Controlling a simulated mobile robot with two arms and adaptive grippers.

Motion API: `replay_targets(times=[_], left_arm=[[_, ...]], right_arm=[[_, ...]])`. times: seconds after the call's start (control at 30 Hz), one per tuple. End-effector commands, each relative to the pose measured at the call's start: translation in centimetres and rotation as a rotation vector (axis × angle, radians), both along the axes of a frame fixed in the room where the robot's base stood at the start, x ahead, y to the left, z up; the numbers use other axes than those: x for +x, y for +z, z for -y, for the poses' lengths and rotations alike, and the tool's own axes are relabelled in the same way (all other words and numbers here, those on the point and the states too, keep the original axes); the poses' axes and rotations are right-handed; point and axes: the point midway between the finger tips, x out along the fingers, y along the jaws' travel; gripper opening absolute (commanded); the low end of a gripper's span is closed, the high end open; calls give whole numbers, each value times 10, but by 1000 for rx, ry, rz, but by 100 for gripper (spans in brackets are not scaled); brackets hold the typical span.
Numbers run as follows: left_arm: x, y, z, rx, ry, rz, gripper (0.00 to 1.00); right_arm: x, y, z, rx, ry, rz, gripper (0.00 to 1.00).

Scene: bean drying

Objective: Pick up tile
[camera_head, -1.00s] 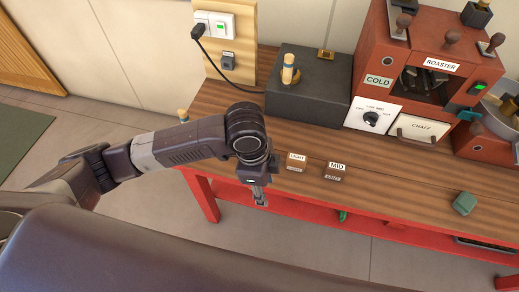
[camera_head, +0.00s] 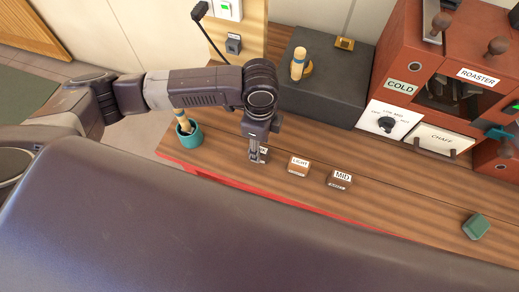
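My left gripper (camera_head: 257,155) points down at the wooden bench, at the left end of a row of small labelled tiles. A tile (camera_head: 264,151) there is mostly hidden behind the fingers; only part of its white label shows. I cannot tell whether the fingers touch it or how far apart they are. To the right lie a brown tile marked LIGHT (camera_head: 299,167) and a darker brown tile marked MID (camera_head: 341,180), both apart from the gripper. My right gripper is not in view.
A teal cup (camera_head: 189,136) holding a wooden-handled tool stands left of the gripper. A dark grey box (camera_head: 325,88) and the red roaster (camera_head: 400,50) stand behind. A green block (camera_head: 476,226) lies at the right.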

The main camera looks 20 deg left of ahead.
Motion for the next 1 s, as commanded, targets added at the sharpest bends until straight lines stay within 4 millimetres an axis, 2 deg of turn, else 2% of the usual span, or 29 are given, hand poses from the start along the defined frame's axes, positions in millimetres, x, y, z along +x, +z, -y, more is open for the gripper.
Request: replay_targets(times=[0.1, 0.23, 0.57, 0.93, 1.0], left_arm=[[-4, -18, -2, 3, 2, -4, 41], [-4, -36, -2, 2, 1, -2, 41], [-4, -44, -2, 1, -1, 0, 41], [-4, -43, -2, 1, 0, 0, 0], [-4, -43, -2, 1, 0, 0, 0]], right_arm=[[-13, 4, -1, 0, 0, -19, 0], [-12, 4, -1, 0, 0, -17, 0], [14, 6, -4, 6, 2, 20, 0], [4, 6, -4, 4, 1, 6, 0], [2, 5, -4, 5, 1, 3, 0]])
